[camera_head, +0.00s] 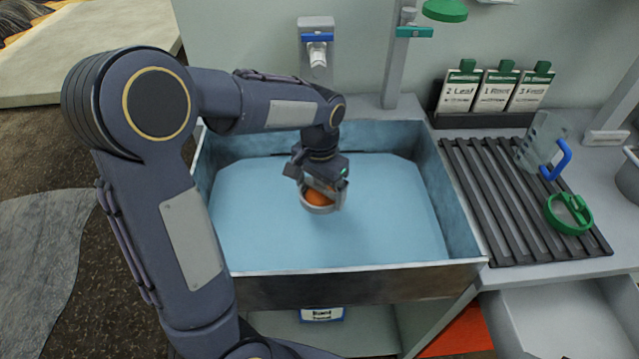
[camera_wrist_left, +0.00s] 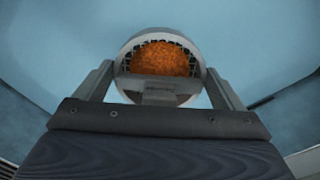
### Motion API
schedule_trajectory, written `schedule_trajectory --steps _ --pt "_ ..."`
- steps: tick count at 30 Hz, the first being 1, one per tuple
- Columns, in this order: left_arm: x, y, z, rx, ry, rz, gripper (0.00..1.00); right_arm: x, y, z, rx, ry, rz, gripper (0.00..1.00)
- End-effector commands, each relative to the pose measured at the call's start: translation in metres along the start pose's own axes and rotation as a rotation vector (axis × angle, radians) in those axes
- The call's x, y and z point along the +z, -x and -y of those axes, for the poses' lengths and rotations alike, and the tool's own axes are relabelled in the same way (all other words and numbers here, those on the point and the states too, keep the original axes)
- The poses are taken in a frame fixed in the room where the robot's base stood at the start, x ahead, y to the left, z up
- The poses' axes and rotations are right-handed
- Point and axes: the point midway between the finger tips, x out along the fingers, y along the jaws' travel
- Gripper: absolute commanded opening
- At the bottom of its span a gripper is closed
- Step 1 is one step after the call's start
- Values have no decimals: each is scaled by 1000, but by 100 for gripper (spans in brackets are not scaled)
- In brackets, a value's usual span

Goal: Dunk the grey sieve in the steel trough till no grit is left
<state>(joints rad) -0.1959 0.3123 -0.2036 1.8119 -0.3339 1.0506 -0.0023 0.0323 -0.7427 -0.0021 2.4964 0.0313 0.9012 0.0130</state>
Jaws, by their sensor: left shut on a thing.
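The grey sieve (camera_head: 318,207) is a small round cup in the middle of the steel trough (camera_head: 350,269). Orange-brown grit covers the mesh inside the sieve (camera_wrist_left: 160,60), as the left wrist view shows. My left gripper (camera_head: 322,186) reaches down into the trough and is shut on the sieve, its fingers on either side. Pale blue water (camera_head: 390,220) fills the trough floor. I cannot tell whether the sieve's underside touches the water. My right gripper is not in view.
A dark ribbed rack (camera_head: 490,200) right of the trough holds a clear jug with a blue handle (camera_head: 541,145) and a green ring-shaped piece (camera_head: 569,213). Three labelled packets (camera_head: 497,88) stand behind it. A tap (camera_head: 317,55) is on the back wall. The trough walls surround my gripper.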

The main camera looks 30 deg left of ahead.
Motion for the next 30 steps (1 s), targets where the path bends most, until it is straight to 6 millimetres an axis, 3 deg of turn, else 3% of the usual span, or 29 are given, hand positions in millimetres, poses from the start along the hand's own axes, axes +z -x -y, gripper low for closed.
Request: schedule_trajectory --steps 18,30 --pt "0 -65 0 0 1 0 67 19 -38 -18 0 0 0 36" --pt "0 -79 0 0 0 -1 67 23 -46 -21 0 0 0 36"
